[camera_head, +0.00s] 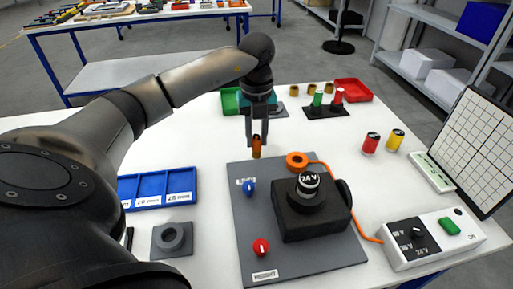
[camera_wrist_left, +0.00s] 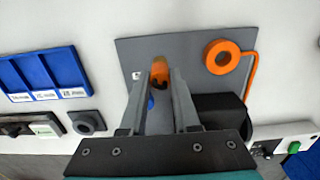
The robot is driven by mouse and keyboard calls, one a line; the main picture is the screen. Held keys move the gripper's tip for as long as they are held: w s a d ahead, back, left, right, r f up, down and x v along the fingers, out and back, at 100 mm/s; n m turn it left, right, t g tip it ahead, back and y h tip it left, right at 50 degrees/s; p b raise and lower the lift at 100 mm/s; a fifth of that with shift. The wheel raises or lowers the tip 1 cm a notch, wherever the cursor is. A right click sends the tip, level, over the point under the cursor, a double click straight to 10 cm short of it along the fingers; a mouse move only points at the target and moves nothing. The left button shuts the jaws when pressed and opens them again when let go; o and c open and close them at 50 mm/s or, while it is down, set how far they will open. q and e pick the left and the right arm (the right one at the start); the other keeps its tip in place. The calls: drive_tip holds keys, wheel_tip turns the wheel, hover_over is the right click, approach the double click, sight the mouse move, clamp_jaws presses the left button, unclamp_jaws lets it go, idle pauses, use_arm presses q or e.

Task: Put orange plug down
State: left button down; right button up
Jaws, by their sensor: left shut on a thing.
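My left gripper (camera_head: 257,138) points down above the far edge of the grey board (camera_head: 255,215). It is shut on the orange plug (camera_head: 257,150), a small orange-brown cylinder held upright between the fingertips. In the left wrist view the plug (camera_wrist_left: 159,68) shows between the fingers, with a dark part at its near side. Whether its lower end touches the board cannot be told. An orange ring (camera_head: 297,160) with an orange cable lies on the board to the right of the gripper; it also shows in the wrist view (camera_wrist_left: 222,57). My right gripper is not in view.
A blue tray (camera_head: 157,187) is left, a switch box (camera_head: 433,238) right. Red (camera_head: 370,143) and yellow (camera_head: 395,139) cans stand behind.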

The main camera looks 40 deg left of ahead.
sight(257, 150)
use_arm(q)
drive_tip(key=shift+f+b, duration=0.3)
drive_tip(key=shift+f, duration=1.85)
drive_tip(key=shift+f, duration=0.1)
drive_tip(key=c, duration=0.6)
unclamp_jaws()
drive_tip(key=shift+c, duration=0.2)
wheel_tip(257, 150, up, 12)
drive_tip(key=shift+r+p, duration=0.1)
drive_tip(key=shift+p, duration=0.85)
